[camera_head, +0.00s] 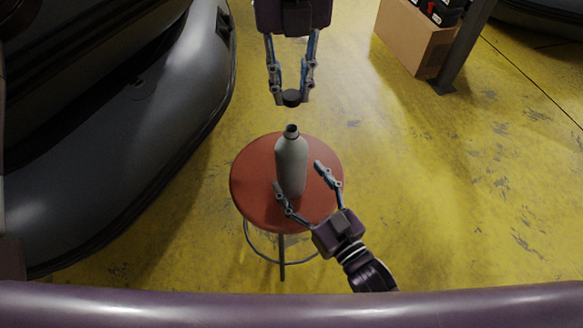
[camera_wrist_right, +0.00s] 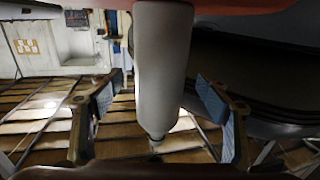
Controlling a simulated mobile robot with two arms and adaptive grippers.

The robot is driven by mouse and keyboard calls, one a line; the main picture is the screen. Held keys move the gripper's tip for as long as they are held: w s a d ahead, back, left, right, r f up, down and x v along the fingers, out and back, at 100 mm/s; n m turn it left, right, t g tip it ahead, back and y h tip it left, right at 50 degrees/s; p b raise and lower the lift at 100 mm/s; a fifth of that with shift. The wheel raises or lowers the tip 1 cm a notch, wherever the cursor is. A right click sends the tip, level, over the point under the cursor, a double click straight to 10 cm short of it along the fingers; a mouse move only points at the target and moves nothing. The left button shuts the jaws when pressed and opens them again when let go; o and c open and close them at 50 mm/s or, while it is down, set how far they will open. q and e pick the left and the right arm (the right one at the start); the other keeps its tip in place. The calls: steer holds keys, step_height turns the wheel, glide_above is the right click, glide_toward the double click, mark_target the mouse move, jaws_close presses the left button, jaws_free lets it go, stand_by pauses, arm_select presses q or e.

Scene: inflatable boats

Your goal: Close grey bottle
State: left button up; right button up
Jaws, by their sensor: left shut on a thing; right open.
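The grey bottle (camera_head: 291,163) stands upright on a round red stool (camera_head: 254,180), its dark neck bare at the top. My left gripper (camera_head: 291,97) is shut on a black cap (camera_head: 292,98) and holds it above the bottle's mouth, apart from it. My right gripper (camera_head: 304,190) is open at the stool, with one finger on each side of the bottle's lower part. In the right wrist view the bottle (camera_wrist_right: 162,70) appears upside down between the two open fingers (camera_wrist_right: 162,110), with gaps on both sides.
A large dark inflatable boat (camera_head: 150,130) lies on the left. A cardboard box (camera_head: 415,42) and a dark post (camera_head: 464,50) stand at the upper right. The yellow floor (camera_head: 450,190) right of the stool is clear.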

steer(key=shift+x, duration=1.8)
steer(key=shift+c, duration=0.3)
steer(key=c, duration=1.7)
arm_select(q)
glide_toward(291, 150)
steer(key=shift+w+f, duration=0.15)
steer(key=shift+w, duration=0.45)
steer(key=shift+w+f, duration=0.15)
steer(key=shift+w, duration=0.4)
arm_select(e)
steer(key=shift+c, duration=0.2)
arm_select(q)
steer(key=shift+f, duration=0.9)
steer(key=shift+f, duration=0.55)
